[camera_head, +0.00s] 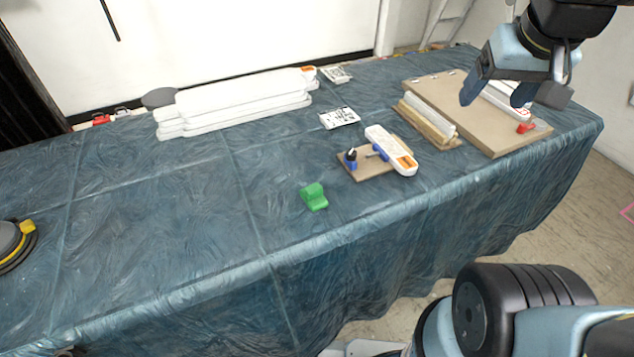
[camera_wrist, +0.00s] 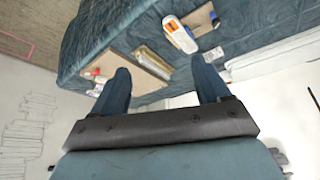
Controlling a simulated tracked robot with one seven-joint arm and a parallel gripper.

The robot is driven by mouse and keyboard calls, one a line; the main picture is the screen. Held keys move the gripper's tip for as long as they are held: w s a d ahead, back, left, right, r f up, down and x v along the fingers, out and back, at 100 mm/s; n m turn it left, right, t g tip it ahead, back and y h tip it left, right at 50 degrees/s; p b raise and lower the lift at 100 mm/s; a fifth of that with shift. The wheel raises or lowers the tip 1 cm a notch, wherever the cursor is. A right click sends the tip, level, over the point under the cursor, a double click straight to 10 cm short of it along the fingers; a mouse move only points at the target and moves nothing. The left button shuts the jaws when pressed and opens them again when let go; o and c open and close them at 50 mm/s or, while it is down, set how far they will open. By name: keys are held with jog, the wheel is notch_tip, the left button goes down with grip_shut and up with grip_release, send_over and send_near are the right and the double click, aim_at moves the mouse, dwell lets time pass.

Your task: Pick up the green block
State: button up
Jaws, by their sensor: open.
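The green block (camera_head: 314,197) lies on the blue cloth-covered table (camera_head: 150,240), near its front edge in the middle of the head view. I cannot make it out in the wrist view. My gripper (camera_head: 490,98) is open and empty, above the right part of the table, well to the right of the block and higher. In the wrist view its two blue fingers (camera_wrist: 160,80) are spread apart with nothing between them.
Right of the block is a small board (camera_head: 372,174) with a blue clamp and a white-orange device (camera_head: 391,150). A large tan board (camera_head: 520,134) lies at the right, with a smaller wooden piece beside it. White stacked parts (camera_head: 240,103) lie at the back. The table left of the block is mostly clear.

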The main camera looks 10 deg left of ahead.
jog(key=shift+o, duration=0.5)
jog(key=w+a+f+n+g, duration=0.1)
jog(key=w+a+f, duration=0.2)
jog(key=w+a, duration=0.2)
jog(key=shift+a+n, duration=0.15)
jog(key=shift+n, duration=0.15)
jog(key=n+g, duration=0.4)
jog(key=n, duration=0.1)
send_over(313, 187)
notch_tip(313, 187, down, 19)
jog(key=f, duration=0.7)
jog(key=shift+w+d+f, duration=0.15)
jog(key=shift+w+d, duration=0.05)
jog(key=shift+w, duration=0.05)
jog(key=shift+s+a+f, duration=0.1)
jog(key=shift+f, duration=1.35)
jog(key=shift+s+a+f, duration=0.1)
jog(key=shift+f, duration=1.3)
jog(key=shift+c, duration=0.5)
jog(key=c, duration=1)
